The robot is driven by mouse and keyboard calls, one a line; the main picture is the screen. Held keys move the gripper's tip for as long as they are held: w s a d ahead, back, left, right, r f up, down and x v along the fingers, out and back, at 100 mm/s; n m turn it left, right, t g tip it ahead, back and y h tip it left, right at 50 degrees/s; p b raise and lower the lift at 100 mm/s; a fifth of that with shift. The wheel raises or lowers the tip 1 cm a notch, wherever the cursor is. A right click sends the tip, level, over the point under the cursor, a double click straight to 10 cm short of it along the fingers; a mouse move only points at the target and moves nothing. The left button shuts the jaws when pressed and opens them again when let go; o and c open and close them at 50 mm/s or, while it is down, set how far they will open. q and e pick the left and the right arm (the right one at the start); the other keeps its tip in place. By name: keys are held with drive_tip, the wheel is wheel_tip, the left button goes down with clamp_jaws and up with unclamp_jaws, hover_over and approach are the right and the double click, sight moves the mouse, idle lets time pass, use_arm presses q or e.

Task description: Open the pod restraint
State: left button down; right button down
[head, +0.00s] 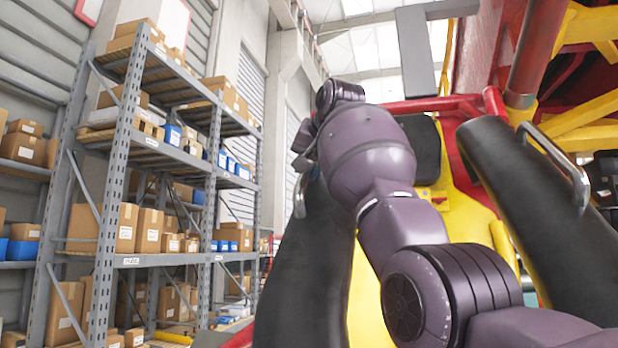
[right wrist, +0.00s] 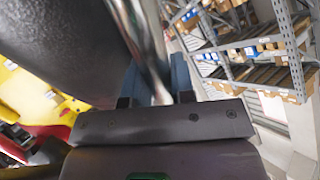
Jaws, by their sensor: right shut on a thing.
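The pod restraint shows in the head view as two thick black padded arms, the left pad (head: 308,270) and the right pad (head: 535,195). Each has a curved metal handle: the left handle (head: 299,197) and the right handle (head: 570,172). My right arm reaches up across the middle to the left pad. My right gripper (head: 304,158) is at the upper end of the left handle. In the right wrist view its fingers (right wrist: 158,85) are shut around the shiny handle bar (right wrist: 148,38), beside the black pad (right wrist: 65,45). My left gripper is not in view.
A yellow and red seat frame (head: 465,200) with a black headrest (head: 424,150) stands behind the pads. Red and yellow beams (head: 540,45) hang at the upper right. A grey shelf rack (head: 130,150) with cardboard boxes stands at the left, apart from the seat.

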drive_tip(key=shift+s+r, duration=0.1)
drive_tip(key=shift+r, duration=0.4)
drive_tip(key=c, duration=1)
unclamp_jaws()
drive_tip(key=shift+s+d+r+b, duration=0.2)
drive_tip(key=shift+s+r+b, duration=0.1)
drive_tip(key=shift+s, duration=0.15)
use_arm(q)
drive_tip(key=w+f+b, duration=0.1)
drive_tip(key=b, duration=0.1)
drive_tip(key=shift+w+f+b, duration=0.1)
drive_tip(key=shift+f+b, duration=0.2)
drive_tip(key=shift+b, duration=0.05)
use_arm(e)
drive_tip(key=v, duration=0.9)
drive_tip(key=shift+s+d+r, duration=0.1)
drive_tip(key=shift+s+r, duration=0.15)
drive_tip(key=shift+c, duration=0.2)
